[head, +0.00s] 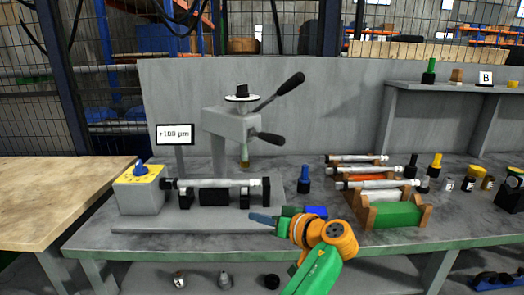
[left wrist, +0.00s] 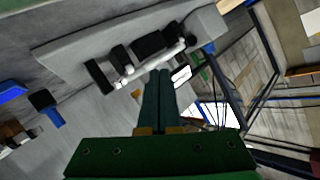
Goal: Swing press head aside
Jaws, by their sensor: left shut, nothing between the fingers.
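The grey press head (head: 232,122) stands on a column behind the bench fixture, with a dial and black knob on top. Two black-ended handles (head: 279,92) reach out to its right, and a greenish tip hangs below it over the fixture. A pale shaft (head: 215,183) lies across the black supports of the fixture; it also shows in the left wrist view (left wrist: 133,77). My left gripper (head: 262,218) is shut and empty in front of the fixture, low and apart from the press head. Its closed fingers (left wrist: 159,76) point toward the shaft and supports. My right gripper is not in view.
A readout (head: 175,134) stands left of the press head, above a yellow-topped box (head: 139,188). A dark blue plunger-like piece (head: 304,180) stands right of the fixture. Racks with several shafts (head: 362,158) fill the bench's right side. A grey panel (head: 330,110) closes the back.

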